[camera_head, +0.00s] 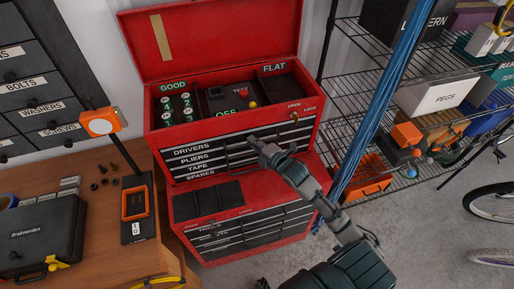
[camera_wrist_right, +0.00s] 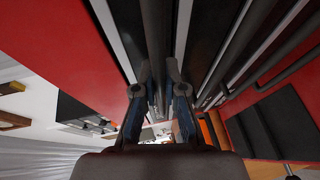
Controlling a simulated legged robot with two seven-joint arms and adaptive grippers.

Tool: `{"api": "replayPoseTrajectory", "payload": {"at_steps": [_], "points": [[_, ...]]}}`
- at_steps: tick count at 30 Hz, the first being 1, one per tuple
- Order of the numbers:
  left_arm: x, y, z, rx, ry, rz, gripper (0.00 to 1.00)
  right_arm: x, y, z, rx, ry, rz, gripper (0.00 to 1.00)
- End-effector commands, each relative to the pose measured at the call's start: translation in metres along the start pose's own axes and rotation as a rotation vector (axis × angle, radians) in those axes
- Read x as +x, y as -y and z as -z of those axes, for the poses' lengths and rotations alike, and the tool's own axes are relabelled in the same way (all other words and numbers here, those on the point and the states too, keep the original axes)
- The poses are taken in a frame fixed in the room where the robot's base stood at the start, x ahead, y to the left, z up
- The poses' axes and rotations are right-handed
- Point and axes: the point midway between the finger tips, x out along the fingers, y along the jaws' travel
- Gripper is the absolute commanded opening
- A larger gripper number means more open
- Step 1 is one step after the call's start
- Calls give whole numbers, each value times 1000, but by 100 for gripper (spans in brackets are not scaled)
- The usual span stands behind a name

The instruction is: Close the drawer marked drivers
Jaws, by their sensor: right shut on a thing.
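The drawer marked drivers (camera_head: 192,149) is the top one in the upper part of a red tool chest (camera_head: 216,126). It has a dark front with a white label at its left. From this angle I cannot tell how far it stands out, but it looks close to flush. My right gripper (camera_head: 256,143) is at the middle of this drawer's front. In the right wrist view the gripper's two fingers (camera_wrist_right: 154,82) are shut on a dark bar handle (camera_wrist_right: 155,35), partly hidden between them. My left gripper is not in view.
Drawers marked pliers, tape and spares (camera_head: 200,174) lie below. The chest's red lid (camera_head: 225,40) stands open. A wooden bench (camera_head: 95,225) with a black case (camera_head: 40,235) is on the left. Wire shelving (camera_head: 350,130) and a blue cable bundle (camera_head: 385,100) stand close on the right.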

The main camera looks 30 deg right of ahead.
Motion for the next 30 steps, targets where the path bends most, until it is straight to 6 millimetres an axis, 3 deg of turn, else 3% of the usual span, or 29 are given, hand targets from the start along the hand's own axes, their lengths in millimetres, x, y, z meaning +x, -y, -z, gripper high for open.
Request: {"api": "replayPoseTrajectory", "payload": {"at_steps": [8,9,12,23,26,30], "points": [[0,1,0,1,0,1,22,2,3,2,4,-4,7,0],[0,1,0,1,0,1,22,2,3,2,4,-4,7,15],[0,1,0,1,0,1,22,2,3,2,3,-3,6,36],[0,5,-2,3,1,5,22,0,2,-2,4,-2,3,36],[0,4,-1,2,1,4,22,-7,3,-2,4,-2,5,36],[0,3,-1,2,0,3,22,-33,3,-1,0,-3,7,36]]}}
